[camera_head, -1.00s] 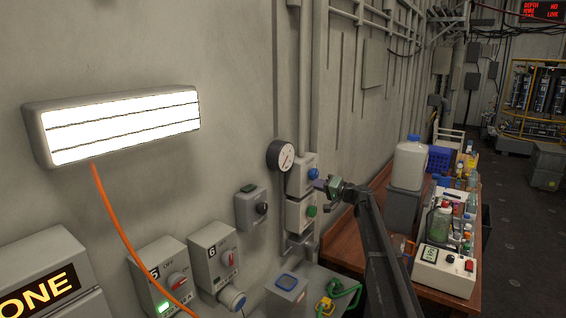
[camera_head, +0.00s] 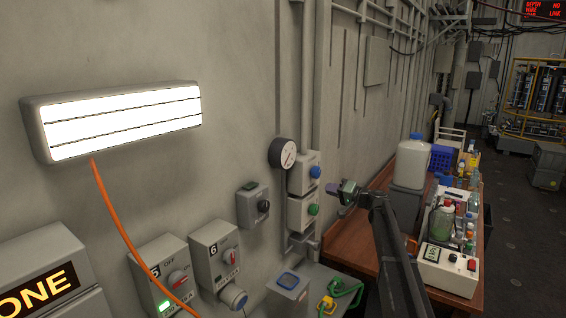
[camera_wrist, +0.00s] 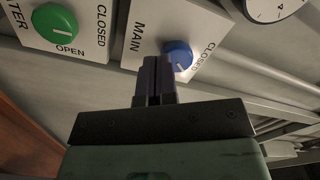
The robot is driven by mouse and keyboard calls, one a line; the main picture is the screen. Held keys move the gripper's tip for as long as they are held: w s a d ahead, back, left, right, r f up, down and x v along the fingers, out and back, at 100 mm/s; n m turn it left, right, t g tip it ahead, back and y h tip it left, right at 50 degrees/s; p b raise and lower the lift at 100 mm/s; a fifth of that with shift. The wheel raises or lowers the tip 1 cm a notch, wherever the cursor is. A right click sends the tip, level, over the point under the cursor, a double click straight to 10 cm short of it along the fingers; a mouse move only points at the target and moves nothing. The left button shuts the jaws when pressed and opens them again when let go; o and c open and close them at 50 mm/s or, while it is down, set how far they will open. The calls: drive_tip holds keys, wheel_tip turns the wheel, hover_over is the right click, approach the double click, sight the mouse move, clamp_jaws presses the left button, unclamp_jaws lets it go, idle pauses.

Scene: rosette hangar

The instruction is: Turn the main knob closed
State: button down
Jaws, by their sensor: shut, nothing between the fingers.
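The main knob (camera_head: 315,171) is blue and sits on a pale wall box, above a green knob (camera_head: 313,209). In the wrist view the blue knob (camera_wrist: 178,55) is on a plate (camera_wrist: 143,28) lettered MAIN and CLOSED. A short white mark shows on its lower part; its exact setting is hard to read. My gripper (camera_head: 332,188) is shut and empty, to the right of the two boxes in the head view. In the wrist view its fingertips (camera_wrist: 155,62) lie just left of the blue knob, partly over its plate. They appear apart from the knob.
A round gauge (camera_head: 282,153) is left of the blue knob. The green knob (camera_wrist: 55,29) has OPEN and CLOSED lettering. A black switch (camera_head: 262,206) is further left. A wooden bench (camera_head: 350,245) with bottles and a white jug (camera_head: 411,165) stands to the right.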

sight(315, 172)
drive_tip(key=a+r+p, duration=0.1)
drive_tip(key=w+a+r+p, duration=0.1)
drive_tip(key=a, duration=0.1)
drive_tip(key=w+a+r+p, duration=0.1)
drive_tip(key=shift+w+a, duration=0.1)
drive_tip(key=shift+a, duration=0.2)
drive_tip(key=shift+a+r, duration=0.1)
drive_tip(key=shift+r, duration=0.1)
idle(0.4)
drive_tip(key=shift+w, duration=0.1)
idle(0.4)
